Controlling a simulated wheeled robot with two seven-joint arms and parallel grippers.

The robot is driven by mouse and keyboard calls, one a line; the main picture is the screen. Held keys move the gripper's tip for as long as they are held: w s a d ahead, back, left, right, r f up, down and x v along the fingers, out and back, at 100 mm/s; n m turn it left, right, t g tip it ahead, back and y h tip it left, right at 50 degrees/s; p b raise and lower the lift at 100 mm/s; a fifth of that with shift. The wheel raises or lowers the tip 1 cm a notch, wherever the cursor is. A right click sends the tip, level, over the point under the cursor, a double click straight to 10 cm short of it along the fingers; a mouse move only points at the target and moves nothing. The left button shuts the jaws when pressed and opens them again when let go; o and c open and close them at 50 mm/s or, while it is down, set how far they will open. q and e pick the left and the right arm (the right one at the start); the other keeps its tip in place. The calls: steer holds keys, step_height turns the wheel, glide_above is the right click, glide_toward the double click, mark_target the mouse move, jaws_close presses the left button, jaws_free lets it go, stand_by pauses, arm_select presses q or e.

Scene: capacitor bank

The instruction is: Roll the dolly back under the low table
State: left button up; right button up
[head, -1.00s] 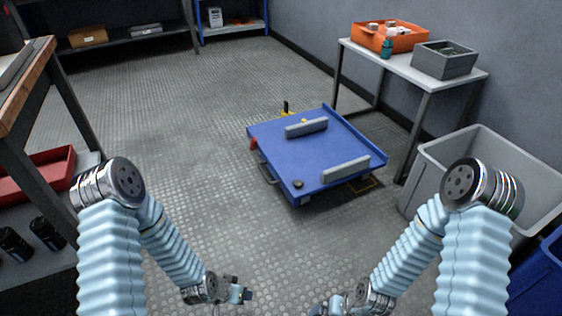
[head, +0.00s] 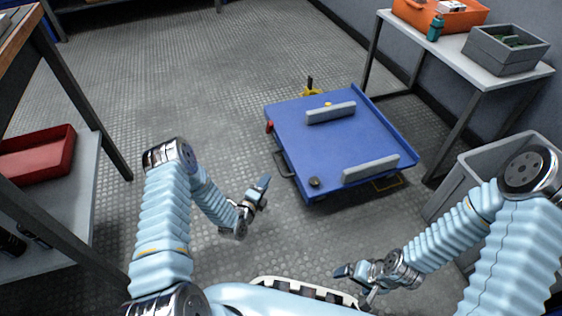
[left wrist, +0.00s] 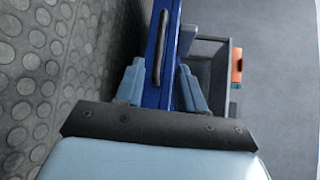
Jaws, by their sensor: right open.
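The dolly (head: 300,135) is a blue flat platform with two grey bars on top. Its dark side handle (head: 283,163) faces my left gripper. The dolly stands on open floor in front and to the left of the low table (head: 480,72), which has a pale top and dark legs. My left gripper (head: 262,190) is open, short of the handle and apart from it. In the left wrist view the handle (left wrist: 158,48) and blue dolly edge appear between the parted fingers (left wrist: 160,75). My right gripper (head: 350,271) is open and empty, low in front of my body.
An orange bin (head: 462,18), a teal bottle (head: 435,28) and a grey crate (head: 505,58) sit on the low table. A large grey bin (head: 470,165) stands right of the dolly. A workbench with a red tray (head: 35,160) is at left. Floor left of the dolly is clear.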

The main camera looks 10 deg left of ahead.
mark_target(278, 163)
arm_select(q)
steer(key=b+x, duration=0.2)
steer(key=x, duration=0.9)
steer(key=shift+w+d+b, duration=0.1)
steer(key=shift+w+b, duration=0.25)
jaws_close()
